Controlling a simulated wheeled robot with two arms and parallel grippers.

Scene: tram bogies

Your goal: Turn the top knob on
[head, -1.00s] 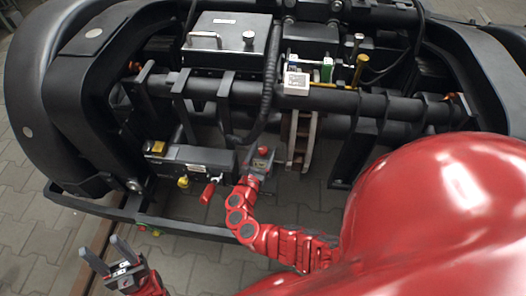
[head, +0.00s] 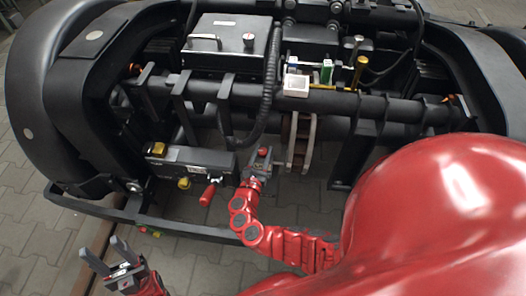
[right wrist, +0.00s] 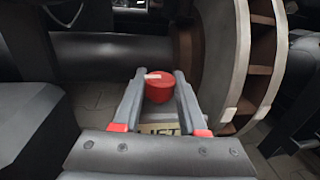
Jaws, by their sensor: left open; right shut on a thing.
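A red knob (right wrist: 158,87) with a pale mark on top sits between the two fingers of my right gripper (right wrist: 164,85) in the right wrist view. The fingers are closed in on its sides. In the head view the right gripper (head: 259,158) is low in front of the bogie's cross tube, with the red knob (head: 263,150) showing at its tip. The knob's base is partly hidden by the fingers. My left gripper (head: 100,245) is open and empty at the lower left, apart from the bogie.
A dark control box (head: 205,160) with a yellow knob (head: 184,183) and a red handle (head: 208,195) is left of my right gripper. A brake disc (head: 300,142) stands close on its right. A thick black hose (head: 268,95) hangs above. Paved floor (head: 30,215) is clear at left.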

